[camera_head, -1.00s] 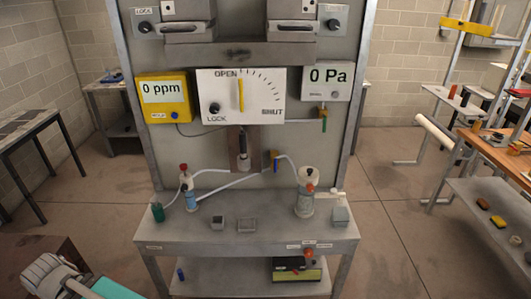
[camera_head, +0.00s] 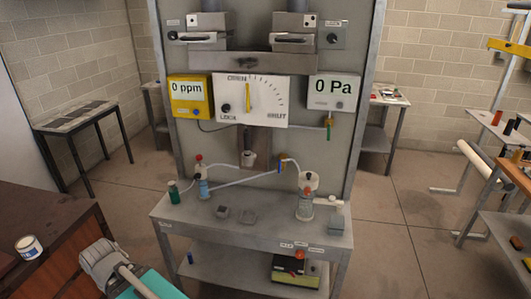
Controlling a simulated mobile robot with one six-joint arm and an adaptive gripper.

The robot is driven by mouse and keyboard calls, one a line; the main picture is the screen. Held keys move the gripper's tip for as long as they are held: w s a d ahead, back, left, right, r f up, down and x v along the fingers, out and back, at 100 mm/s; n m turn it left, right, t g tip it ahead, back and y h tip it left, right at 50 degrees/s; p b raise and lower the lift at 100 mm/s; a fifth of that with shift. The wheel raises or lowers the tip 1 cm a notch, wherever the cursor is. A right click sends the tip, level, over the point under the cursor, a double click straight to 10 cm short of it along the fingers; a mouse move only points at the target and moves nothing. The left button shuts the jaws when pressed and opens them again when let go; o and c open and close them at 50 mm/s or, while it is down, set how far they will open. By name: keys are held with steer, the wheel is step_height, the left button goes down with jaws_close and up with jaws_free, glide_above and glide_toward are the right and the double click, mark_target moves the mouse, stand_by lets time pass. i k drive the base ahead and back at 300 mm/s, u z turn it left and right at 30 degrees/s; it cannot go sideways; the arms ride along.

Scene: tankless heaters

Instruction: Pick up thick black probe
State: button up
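The thick black probe cannot be made out with certainty. A narrow dark upright shape (camera_head: 247,138) shows against a brown plate (camera_head: 268,150) below the dial panel (camera_head: 250,100). It stands above a small white fitting (camera_head: 249,158), and is too small and blurred to tell whether it is the probe. My gripper cannot be identified in this view. A pale grey block with a rod (camera_head: 103,264) lies over a teal surface (camera_head: 153,286) at the lower left; I cannot tell whether it is part of my arm.
A grey bench (camera_head: 290,232) stands ahead with a green bottle (camera_head: 172,192), a blue-based vessel (camera_head: 203,186), a white-topped vessel (camera_head: 306,200) and hoses. A dark table (camera_head: 75,122) stands left, near a brown desk (camera_head: 60,225) with a can (camera_head: 29,246).

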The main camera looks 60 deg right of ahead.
mark_target(247, 132)
steer(key=u, duration=0.05)
steer(key=k, duration=1)
steer(key=z, duration=1.6)
steer(key=i, duration=1)
steer(key=z, duration=0.05)
